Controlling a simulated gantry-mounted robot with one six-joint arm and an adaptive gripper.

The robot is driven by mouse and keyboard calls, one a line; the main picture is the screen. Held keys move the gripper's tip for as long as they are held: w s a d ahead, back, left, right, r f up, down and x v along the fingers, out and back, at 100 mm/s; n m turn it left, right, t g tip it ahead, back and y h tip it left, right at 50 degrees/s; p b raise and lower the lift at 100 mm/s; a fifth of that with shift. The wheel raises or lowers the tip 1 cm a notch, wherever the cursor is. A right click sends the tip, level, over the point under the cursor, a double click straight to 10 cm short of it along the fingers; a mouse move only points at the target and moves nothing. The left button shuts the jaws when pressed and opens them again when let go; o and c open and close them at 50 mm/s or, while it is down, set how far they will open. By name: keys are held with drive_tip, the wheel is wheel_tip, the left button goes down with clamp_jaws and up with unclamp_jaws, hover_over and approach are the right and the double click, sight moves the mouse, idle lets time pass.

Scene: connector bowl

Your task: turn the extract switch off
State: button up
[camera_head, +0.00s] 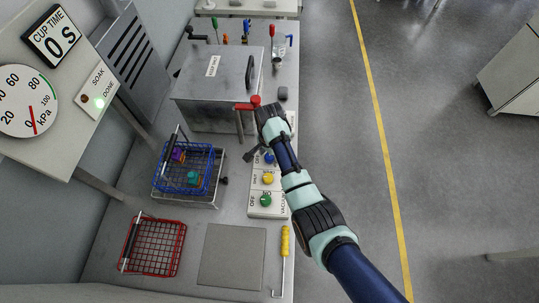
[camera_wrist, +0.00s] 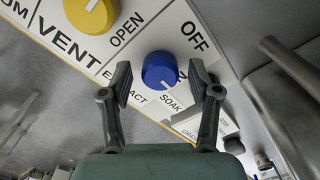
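The blue knob (camera_wrist: 160,70) sits on the white switch panel (camera_wrist: 215,65), with EXTRACT printed beside it and OFF at its upper right. A pale mark on the knob points down toward the SOAK lettering. In the head view the blue knob (camera_head: 269,157) shows beside my arm. My gripper (camera_wrist: 160,78) is open in the wrist view, with one finger on each side of the knob. Gaps show between knob and fingers, and I cannot tell the height above the panel. The right finger hides part of the lettering near the knob.
The yellow knob (camera_wrist: 92,14), marked VENT, is next to the blue one. A green knob (camera_head: 265,200) is further down the panel. A grey lidded tank (camera_head: 215,90) and a blue basket (camera_head: 183,168) stand to the left. A dark bar (camera_wrist: 290,65) lies right of my gripper.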

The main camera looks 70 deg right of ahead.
drive_tip(key=c, duration=1)
drive_tip(key=shift+r+n+p, duration=0.1)
drive_tip(key=shift+n+p, duration=0.2)
drive_tip(key=shift+p, duration=0.05)
drive_tip(key=n+p, duration=0.2)
drive_tip(key=shift+r+n, duration=0.1)
drive_tip(key=shift+n, duration=0.2)
drive_tip(key=n+p, duration=0.2)
drive_tip(key=n, duration=0.3)
drive_tip(key=shift+n, duration=0.3)
drive_tip(key=n+p, duration=0.1)
drive_tip(key=n, duration=0.3)
drive_tip(key=shift+n+p, duration=0.5)
drive_tip(key=shift+n, duration=2)
